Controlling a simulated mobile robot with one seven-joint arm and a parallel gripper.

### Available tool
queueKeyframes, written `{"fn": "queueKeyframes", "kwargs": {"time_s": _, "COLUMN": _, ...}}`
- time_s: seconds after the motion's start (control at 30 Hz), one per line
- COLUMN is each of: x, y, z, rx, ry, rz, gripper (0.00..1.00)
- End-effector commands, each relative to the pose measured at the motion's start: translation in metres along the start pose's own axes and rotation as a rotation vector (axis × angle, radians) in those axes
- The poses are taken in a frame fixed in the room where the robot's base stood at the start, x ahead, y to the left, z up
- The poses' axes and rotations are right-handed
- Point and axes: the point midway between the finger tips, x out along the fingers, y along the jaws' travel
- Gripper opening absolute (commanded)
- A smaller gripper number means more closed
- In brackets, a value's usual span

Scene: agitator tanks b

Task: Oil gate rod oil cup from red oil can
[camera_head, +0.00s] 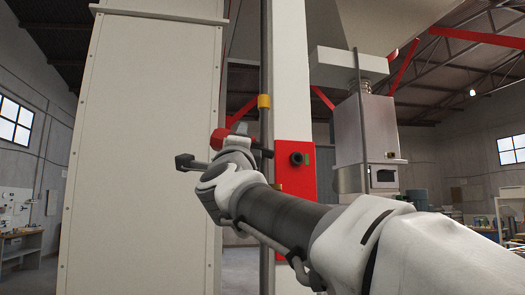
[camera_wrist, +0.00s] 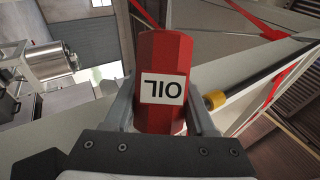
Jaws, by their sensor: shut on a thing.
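The red oil can (camera_wrist: 166,62) sits between the two fingers of my gripper (camera_wrist: 163,112) in the wrist view. Its white OIL label shows upside down. In the head view the red can (camera_head: 218,138) shows at the far end of my arm, partly hidden by the gripper (camera_head: 222,150). A dark vertical rod (camera_head: 265,55) runs up beside the white post, with a yellow cup-like fitting (camera_head: 264,101) on it. In the wrist view the yellow fitting (camera_wrist: 215,100) is just right of the can, and a gap shows between them. My gripper is shut on the can.
A tall cream cabinet (camera_head: 145,150) stands left of the rod. A red plate (camera_head: 294,155) with a dark round knob is on the white post (camera_head: 292,60) right of the rod. A grey box unit (camera_head: 366,130) hangs farther right. A workbench is far left.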

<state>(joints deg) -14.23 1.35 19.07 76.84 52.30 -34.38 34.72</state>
Motion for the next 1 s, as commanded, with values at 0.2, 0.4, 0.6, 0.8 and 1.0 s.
{"fn": "queueKeyframes", "kwargs": {"time_s": 0.2, "x": 0.0, "y": -0.001, "z": 0.0, "rx": 0.0, "ry": 0.0, "rz": -0.002, "gripper": 0.0}}
{"fn": "queueKeyframes", "kwargs": {"time_s": 0.4, "x": 0.0, "y": -0.001, "z": 0.0, "rx": -0.004, "ry": -0.002, "rz": 0.0, "gripper": 0.0}}
{"fn": "queueKeyframes", "kwargs": {"time_s": 0.6, "x": -0.004, "y": 0.007, "z": 0.002, "rx": -0.119, "ry": -0.062, "rz": 0.048, "gripper": 0.0}}
{"fn": "queueKeyframes", "kwargs": {"time_s": 0.8, "x": -0.007, "y": 0.014, "z": 0.003, "rx": -0.176, "ry": -0.092, "rz": 0.072, "gripper": 0.0}}
{"fn": "queueKeyframes", "kwargs": {"time_s": 1.0, "x": -0.007, "y": 0.014, "z": 0.003, "rx": -0.177, "ry": -0.092, "rz": 0.072, "gripper": 0.0}}
